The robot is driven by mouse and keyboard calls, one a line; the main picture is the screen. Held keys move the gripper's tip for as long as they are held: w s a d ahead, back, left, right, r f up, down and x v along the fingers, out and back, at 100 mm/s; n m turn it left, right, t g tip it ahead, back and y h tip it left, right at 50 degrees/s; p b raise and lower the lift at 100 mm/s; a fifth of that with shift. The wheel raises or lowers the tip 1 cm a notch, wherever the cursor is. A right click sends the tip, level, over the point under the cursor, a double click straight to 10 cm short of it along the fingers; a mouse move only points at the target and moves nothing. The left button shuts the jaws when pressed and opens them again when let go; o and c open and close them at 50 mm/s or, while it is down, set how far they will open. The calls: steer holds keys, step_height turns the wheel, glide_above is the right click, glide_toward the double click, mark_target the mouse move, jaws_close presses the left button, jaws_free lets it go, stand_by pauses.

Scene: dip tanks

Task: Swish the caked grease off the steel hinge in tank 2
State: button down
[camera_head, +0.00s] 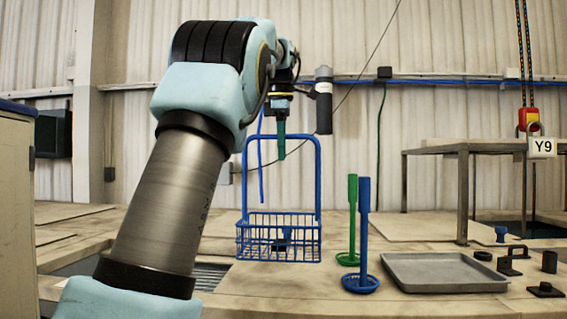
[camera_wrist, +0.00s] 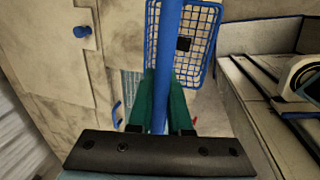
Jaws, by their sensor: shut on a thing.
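My gripper (camera_head: 281,155) has green fingers, shut on the top bar of the tall handle of a blue wire basket (camera_head: 244,222). The wrist view shows the fingers (camera_wrist: 162,85) on either side of the blue bar, with the basket (camera_wrist: 214,32) beyond. A small dark piece (camera_head: 279,245) lies in the basket; it also shows in the wrist view (camera_wrist: 184,44). It may be the hinge, but its shape and any grease are too small to tell. I cannot tell whether the basket touches the bench. No tank number is readable.
Green (camera_head: 352,220) and blue (camera_head: 364,230) upright tools stand right of the basket. A grey tray (camera_head: 445,285) and several dark parts, including a block (camera_head: 549,262), lie further right. A grating (camera_head: 210,276) is at left. A frame marked Y9 (camera_head: 462,195) stands over a dark opening (camera_head: 535,230).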

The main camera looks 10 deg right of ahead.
steer(key=s+a+b, duration=0.3)
steer(key=s+b, duration=0.2)
steer(key=s, duration=0.6)
steer(key=s+a+b, duration=0.3)
steer(key=s+b, duration=0.1)
steer(key=s, duration=0.8)
steer(key=shift+b, duration=0.4)
steer(key=shift+s, duration=0.1)
